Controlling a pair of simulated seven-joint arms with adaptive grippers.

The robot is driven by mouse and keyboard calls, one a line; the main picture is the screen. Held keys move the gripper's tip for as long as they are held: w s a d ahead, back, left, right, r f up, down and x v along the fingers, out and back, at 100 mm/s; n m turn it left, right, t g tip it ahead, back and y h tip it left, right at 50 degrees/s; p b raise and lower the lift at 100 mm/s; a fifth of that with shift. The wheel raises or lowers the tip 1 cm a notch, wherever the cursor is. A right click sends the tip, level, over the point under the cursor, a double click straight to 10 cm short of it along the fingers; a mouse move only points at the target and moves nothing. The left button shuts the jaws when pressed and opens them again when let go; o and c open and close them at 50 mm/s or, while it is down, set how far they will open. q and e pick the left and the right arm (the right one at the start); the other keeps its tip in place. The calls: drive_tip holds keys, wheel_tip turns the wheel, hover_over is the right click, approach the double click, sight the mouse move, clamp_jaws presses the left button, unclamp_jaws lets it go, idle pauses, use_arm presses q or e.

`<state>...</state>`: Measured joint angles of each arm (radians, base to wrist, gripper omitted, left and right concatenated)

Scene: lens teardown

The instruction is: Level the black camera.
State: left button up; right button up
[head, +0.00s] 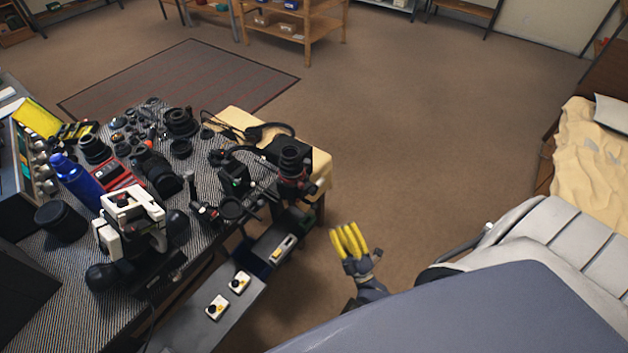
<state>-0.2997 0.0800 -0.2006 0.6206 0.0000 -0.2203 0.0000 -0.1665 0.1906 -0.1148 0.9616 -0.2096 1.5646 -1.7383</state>
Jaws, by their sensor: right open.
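A black camera (289,156) with a round lens on top appears at the right end of the cluttered workbench (75,308). It sits above a dark mount with a reddish part, and a dark curved arm or cable runs beside it. I cannot tell how far it is tilted. My right gripper (348,240) has yellow fingers, spread open and empty. It is over the floor, below and right of the camera in the picture, and apart from it. My left gripper is not in view.
Lens parts, a blue bottle (76,180), a red meter (113,175) and a white instrument (132,215) crowd the bench. Small white boxes (239,282) sit on a grey ledge in front. Floor (420,130) to the right is clear.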

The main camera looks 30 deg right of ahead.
approach(321, 178)
drive_tip(key=shift+n, duration=0.3)
drive_tip(key=x, duration=0.9)
drive_tip(key=shift+w+f, duration=0.2)
drive_tip(key=shift+w, duration=0.15)
clamp_jaws()
